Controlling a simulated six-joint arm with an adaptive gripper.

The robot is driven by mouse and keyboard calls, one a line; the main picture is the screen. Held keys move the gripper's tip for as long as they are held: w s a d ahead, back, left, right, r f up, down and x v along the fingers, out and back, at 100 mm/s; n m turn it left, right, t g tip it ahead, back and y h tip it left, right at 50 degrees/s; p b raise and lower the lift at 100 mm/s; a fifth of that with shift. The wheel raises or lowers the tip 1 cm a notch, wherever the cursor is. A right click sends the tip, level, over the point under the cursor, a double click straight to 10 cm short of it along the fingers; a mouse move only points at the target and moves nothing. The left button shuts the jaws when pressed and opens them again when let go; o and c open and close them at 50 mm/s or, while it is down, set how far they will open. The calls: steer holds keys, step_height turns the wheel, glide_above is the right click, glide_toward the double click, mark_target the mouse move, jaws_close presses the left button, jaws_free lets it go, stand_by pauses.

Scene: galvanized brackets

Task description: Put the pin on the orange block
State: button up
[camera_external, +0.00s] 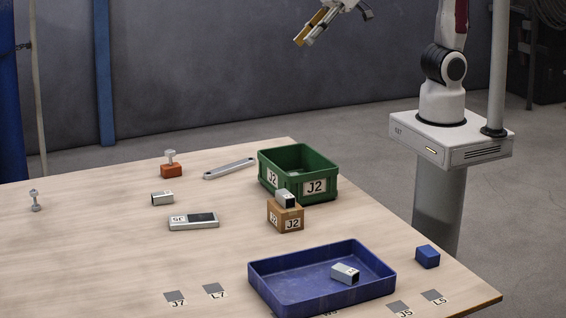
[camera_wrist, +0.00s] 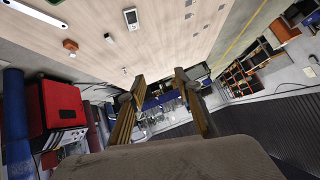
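A small orange block (camera_external: 171,171) sits on the table at the far side, and it also shows in the wrist view (camera_wrist: 70,45). A silver pin (camera_external: 170,157) with a round head stands upright on top of it. Another silver pin-like piece (camera_external: 35,200) stands at the table's left end, apart from the block. My gripper (camera_external: 305,42) is raised high beyond the table's far edge, well away from both pins. In the wrist view its two fingers (camera_wrist: 160,100) are spread apart with nothing between them.
A green bin (camera_external: 330,197), a tan J2 box (camera_external: 286,225) with a bracket (camera_external: 285,199) on top, and a blue tray (camera_external: 275,287) stand right of centre. A wrench (camera_external: 230,168), loose bracket (camera_external: 162,198), dark-faced device (camera_external: 193,221) and blue block (camera_external: 427,257) lie around. The left-front table is largely clear.

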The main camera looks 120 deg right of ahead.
steer(key=s+d+f+g, duration=0.1)
steer(key=s+f, duration=0.1)
steer(key=s, duration=0.6)
steer(key=s+d+f+n+g+h, duration=0.1)
steer(key=s+f, duration=0.1)
steer(key=s, duration=0.7)
steer(key=s+d+f+g, duration=0.1)
steer(key=s+f+g, duration=0.1)
steer(key=s, duration=0.6)
steer(key=shift+s+d+f+h, duration=0.2)
steer(key=shift+d+f+h, duration=0.05)
steer(key=shift+f+h, duration=0.15)
